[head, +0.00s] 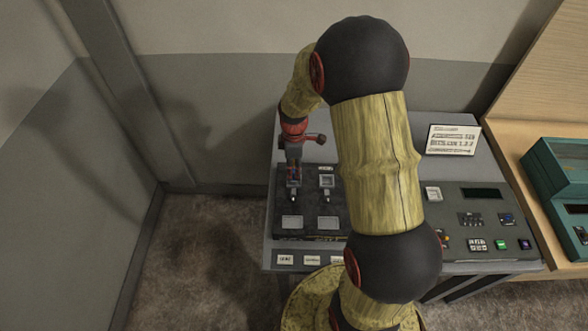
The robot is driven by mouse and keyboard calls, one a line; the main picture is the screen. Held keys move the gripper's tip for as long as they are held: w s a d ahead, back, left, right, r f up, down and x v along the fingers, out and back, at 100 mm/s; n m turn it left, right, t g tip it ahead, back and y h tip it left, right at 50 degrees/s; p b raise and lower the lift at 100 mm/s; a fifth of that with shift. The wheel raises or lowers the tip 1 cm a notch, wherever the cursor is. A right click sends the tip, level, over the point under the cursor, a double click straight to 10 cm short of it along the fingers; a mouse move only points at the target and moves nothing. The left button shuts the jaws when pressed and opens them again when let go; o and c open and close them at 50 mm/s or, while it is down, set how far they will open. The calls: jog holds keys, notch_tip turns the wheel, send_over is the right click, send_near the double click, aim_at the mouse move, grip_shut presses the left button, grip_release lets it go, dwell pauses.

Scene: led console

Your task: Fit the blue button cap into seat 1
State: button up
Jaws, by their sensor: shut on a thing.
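My gripper (293,178) points down over the left part of the dark raised panel (311,205) on the console. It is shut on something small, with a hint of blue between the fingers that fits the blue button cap. The fingers hide most of it. The gripper is over or at the left square seat; whether the cap touches the seat cannot be told. A second square seat (326,182) lies just right of the gripper, with a small lever below it. Seat numbers are too small to read.
Two pale plates (292,222) lie on the panel's front part, with small labels (285,259) along the console's front edge. Buttons and a dark display (482,193) are on the right. A sign (454,140) stands behind; a teal case (558,180) is on the wooden surface at right.

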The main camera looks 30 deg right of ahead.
jog(key=shift+f+b, duration=0.6)
jog(key=shift+f, duration=0.5)
dwell(0.9)
jog(key=o, duration=1.1)
jog(key=shift+r, duration=0.1)
notch_tip(320, 180, up, 12)
jog(key=shift+f, duration=0.1)
dwell(0.4)
